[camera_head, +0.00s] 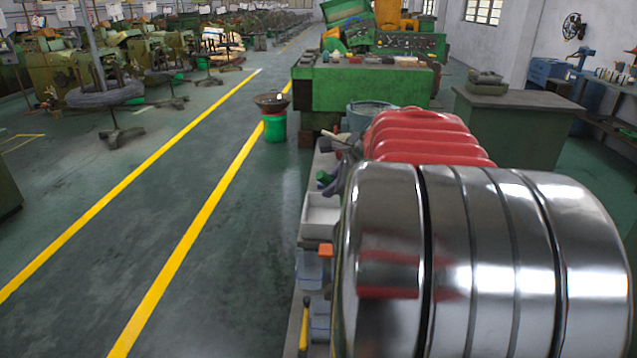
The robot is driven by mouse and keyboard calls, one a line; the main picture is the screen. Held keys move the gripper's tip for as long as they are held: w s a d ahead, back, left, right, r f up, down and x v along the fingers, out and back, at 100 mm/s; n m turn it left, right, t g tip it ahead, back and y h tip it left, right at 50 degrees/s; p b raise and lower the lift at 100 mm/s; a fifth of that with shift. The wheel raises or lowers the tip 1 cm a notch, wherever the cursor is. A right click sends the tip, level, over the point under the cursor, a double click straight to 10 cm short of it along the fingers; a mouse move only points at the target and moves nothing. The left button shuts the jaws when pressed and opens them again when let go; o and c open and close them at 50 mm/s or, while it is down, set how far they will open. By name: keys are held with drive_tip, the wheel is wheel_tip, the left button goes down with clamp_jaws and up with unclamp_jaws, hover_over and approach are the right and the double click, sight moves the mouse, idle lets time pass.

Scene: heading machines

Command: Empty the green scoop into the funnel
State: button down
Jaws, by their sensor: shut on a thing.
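I cannot make out my gripper in the head view. I also cannot pick out the green scoop for certain; a small green and purple item (328,183) lies on the bench, too small to identify. A wide dark bowl (272,101) sits on top of a green bucket (274,127) on the floor by the yellow line. It may be the funnel, but its shape does not settle that. Large shiny metal and red ribbed shapes close to the camera hide most of the lower right.
A narrow bench edge carries a white bin (320,215) and a blue bin (309,270). A blue-grey tub (370,108) stands behind. A green machine (365,88) and a dark green cabinet (515,125) stand farther back. The aisle floor at left is clear.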

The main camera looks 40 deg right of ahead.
drive_tip(key=shift+w+f+n+g, duration=0.1)
drive_tip(key=shift+w+g, duration=0.25)
drive_tip(key=shift+g, duration=0.7)
drive_tip(key=shift+w+n+g, duration=0.1)
drive_tip(key=shift+w+g, duration=0.25)
drive_tip(key=shift+g, duration=0.65)
drive_tip(key=shift+w+f+n+g, duration=0.1)
drive_tip(key=shift+w+g, duration=0.25)
drive_tip(key=shift+g, duration=0.7)
drive_tip(key=shift+r, duration=0.1)
drive_tip(key=shift+w+a+f, duration=0.15)
drive_tip(key=shift+a+f, duration=0.05)
drive_tip(key=w+a+f+n+g+y, duration=0.1)
drive_tip(key=w+a+f+n, duration=0.2)
drive_tip(key=a+f+n, duration=0.4)
drive_tip(key=w+a+f+n+y, duration=0.2)
drive_tip(key=a+f+n, duration=0.6)
drive_tip(key=a, duration=0.9)
drive_tip(key=w+a+f+n+g+y, duration=0.1)
drive_tip(key=w+a+f+n, duration=0.4)
drive_tip(key=a+n, duration=0.7)
wheel_tip(320, 180, down, 2)
drive_tip(key=shift+w+a+f+n+g+y, duration=0.3)
drive_tip(key=shift+w+a+y, duration=0.1)
drive_tip(key=shift+a, duration=0.2)
